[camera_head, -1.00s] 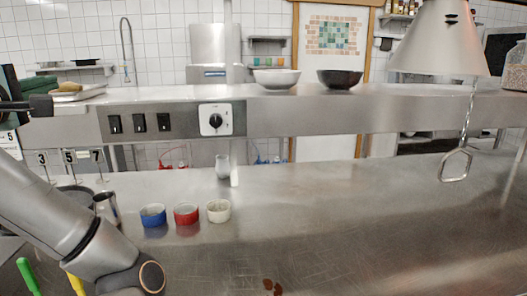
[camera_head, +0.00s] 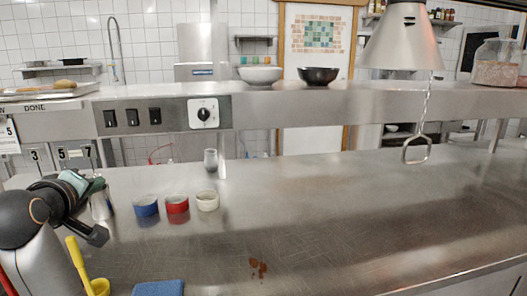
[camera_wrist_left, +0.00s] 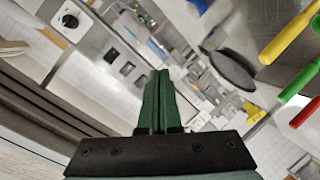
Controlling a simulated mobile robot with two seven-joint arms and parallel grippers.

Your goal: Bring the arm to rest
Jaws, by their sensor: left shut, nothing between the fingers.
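My left arm (camera_head: 45,255) comes in at the lower left of the head view, bent upward from the bottom edge. My left gripper (camera_head: 96,185) is at its upper end, low over the left part of the steel counter (camera_head: 330,200). Its dark green fingers look to be just in front of or beside a metal container (camera_head: 102,205); I cannot tell if they touch. In the left wrist view the green fingers (camera_wrist_left: 159,80) are pressed together with nothing between them. My right gripper is not in view.
Blue (camera_head: 146,206), red (camera_head: 177,204) and white (camera_head: 207,201) ramekins stand right of the gripper. A yellow handle (camera_head: 76,262) and a blue sponge (camera_head: 158,288) are near the front. A heat lamp (camera_head: 403,40) hangs at right. The middle and right counter is mostly clear.

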